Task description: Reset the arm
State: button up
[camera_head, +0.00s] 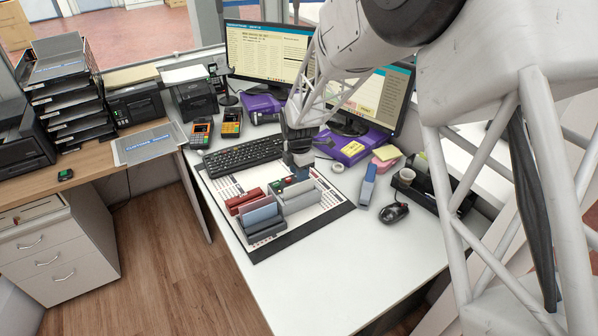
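My arm comes in from the upper right and reaches down over the desk. My gripper (300,172) points down just above the back of a grey organizer (297,203) on the desk mat. Its fingers are small and dark, and I cannot tell whether they are open or shut or whether they touch anything. The organizer has red (243,199) and grey-blue (260,216) upright parts, with small red and green items (277,186) close under the gripper.
A keyboard (243,154), two card terminals (201,134), two monitors (268,52), a blue stapler-like object (368,184), a mouse (394,212) and a dark tray with a cup (406,177) surround the mat. The front of the white desk (330,262) is clear.

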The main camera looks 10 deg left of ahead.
dwell(0.5)
jog(key=s+d+r+m+t, duration=0.1)
jog(key=s+d+r+m, duration=0.5)
jog(key=d+r, duration=0.45)
jog(key=s+d+r+m, duration=0.6)
jog(key=d+r, duration=0.3)
jog(key=d, duration=0.2)
jog(key=s+d+r+m, duration=0.2)
jog(key=s+d+m, duration=0.3)
jog(key=s, duration=0.3)
jog(key=s+d+r+m+t, duration=0.1)
jog(key=s+d+r+m, duration=0.1)
jog(key=s+d+m, duration=0.3)
jog(key=s+d+r+m, duration=0.1)
jog(key=s+d+m, duration=0.4)
jog(key=s, duration=0.6)
jog(key=shift+s+d+r+t, duration=0.3)
jog(key=shift+d+r, duration=0.05)
jog(key=shift+r, duration=0.05)
